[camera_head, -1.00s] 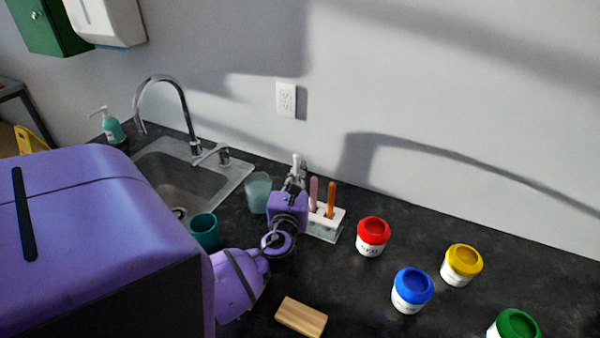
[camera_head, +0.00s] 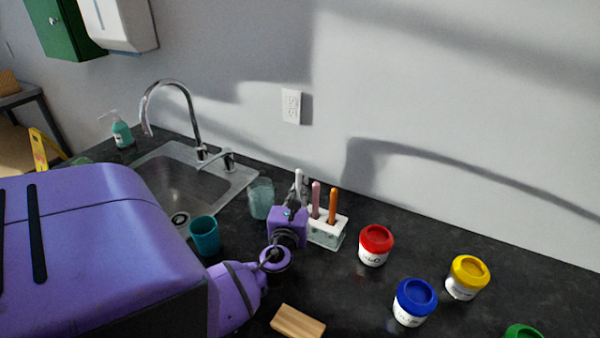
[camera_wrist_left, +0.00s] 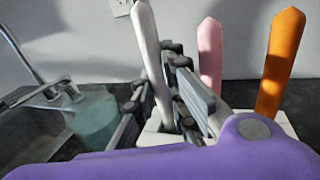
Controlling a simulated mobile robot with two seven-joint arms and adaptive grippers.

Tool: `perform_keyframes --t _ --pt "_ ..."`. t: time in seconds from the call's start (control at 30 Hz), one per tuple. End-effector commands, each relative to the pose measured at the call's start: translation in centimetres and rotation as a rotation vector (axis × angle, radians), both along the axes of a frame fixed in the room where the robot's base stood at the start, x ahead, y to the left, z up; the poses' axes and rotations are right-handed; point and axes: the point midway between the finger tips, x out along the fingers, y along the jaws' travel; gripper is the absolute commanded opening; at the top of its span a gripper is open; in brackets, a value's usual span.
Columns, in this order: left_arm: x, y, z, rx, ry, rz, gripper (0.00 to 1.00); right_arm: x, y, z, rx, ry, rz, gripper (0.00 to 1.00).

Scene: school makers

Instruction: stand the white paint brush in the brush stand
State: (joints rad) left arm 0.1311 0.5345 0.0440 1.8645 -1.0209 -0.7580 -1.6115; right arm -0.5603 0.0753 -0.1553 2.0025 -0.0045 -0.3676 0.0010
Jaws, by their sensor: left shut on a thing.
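The white paint brush (camera_head: 298,178) stands nearly upright in my left gripper (camera_head: 296,200). In the left wrist view, the white brush (camera_wrist_left: 147,45) leans slightly, with the fingers of the left gripper (camera_wrist_left: 163,95) on either side of it. The white brush stand (camera_head: 325,240) is just right of the gripper; a pink brush (camera_head: 316,198) and an orange brush (camera_head: 332,205) stand in it. In the left wrist view, the white brush's lower part meets the left end of the stand (camera_wrist_left: 158,136). How deep it sits is hidden. My right gripper is out of view.
A translucent cup (camera_head: 261,198) is just left of the gripper, and a teal cup (camera_head: 204,236) stands by the sink (camera_head: 180,185). Red (camera_head: 375,245), blue (camera_head: 414,302) and yellow (camera_head: 467,278) paint jars stand right. A wooden block (camera_head: 298,322) lies in front.

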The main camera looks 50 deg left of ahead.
Motion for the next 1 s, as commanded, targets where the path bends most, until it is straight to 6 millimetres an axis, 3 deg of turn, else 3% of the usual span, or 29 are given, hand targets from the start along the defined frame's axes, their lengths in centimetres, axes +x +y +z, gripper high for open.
perform_keyframes --t 0.17,0.2,0.37,0.73,1.0 --pt "0.0 0.0 0.1 0.001 -0.001 0.000 0.00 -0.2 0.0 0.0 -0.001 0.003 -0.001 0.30" --pt "0.0 0.0 0.0 0.001 -0.001 0.000 0.15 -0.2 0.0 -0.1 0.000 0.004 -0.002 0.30" --pt "0.0 0.0 0.0 0.001 -0.001 0.000 0.34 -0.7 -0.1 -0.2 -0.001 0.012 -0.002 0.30" --pt "-0.5 -0.3 0.0 -0.001 0.001 -0.001 0.34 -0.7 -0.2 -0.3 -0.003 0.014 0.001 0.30" --pt "-4.5 -3.1 -0.1 -0.004 0.002 -0.001 0.34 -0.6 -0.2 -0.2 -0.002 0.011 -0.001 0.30"
